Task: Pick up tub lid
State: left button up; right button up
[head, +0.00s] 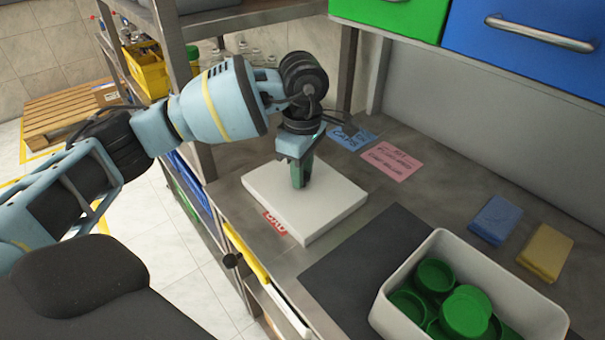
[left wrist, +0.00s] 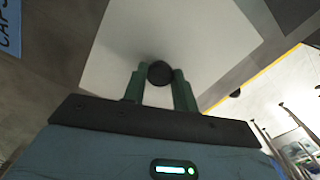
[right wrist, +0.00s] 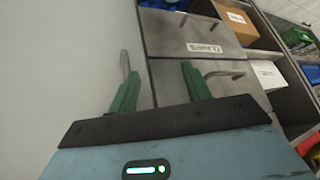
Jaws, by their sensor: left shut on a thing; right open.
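The tub lid (head: 331,206) is a flat white square slab lying on the grey bench. It also fills much of the left wrist view (left wrist: 115,60). My left gripper (head: 300,184) is over the lid's middle, pointing down. In the left wrist view its green fingers (left wrist: 160,76) are shut on a round black knob (left wrist: 160,73) on the lid. My right gripper (right wrist: 157,78) shows only in the right wrist view; it is open and empty, with drawers beyond it.
A white tub (head: 405,280) with several green caps (head: 465,311) stands on a dark mat (head: 365,255) at front right. Blue (head: 496,220) and yellow (head: 546,251) packets lie beyond it. Labels (head: 391,161) lie behind the lid. A shelf post (head: 180,85) stands left.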

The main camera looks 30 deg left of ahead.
pick_arm(q)
jog(key=shift+r, duration=0.45)
notch_tip(320, 180, up, 2)
jog(key=shift+r, duration=0.15)
jog(key=s+d, duration=0.1)
jog(key=s, duration=0.6)
jog(key=s+d+r+b, duration=0.1)
jog(key=s+d, duration=0.1)
jog(key=s, duration=0.6)
jog(key=shift+s+d+r, duration=0.25)
jog(key=shift+s+d, duration=0.05)
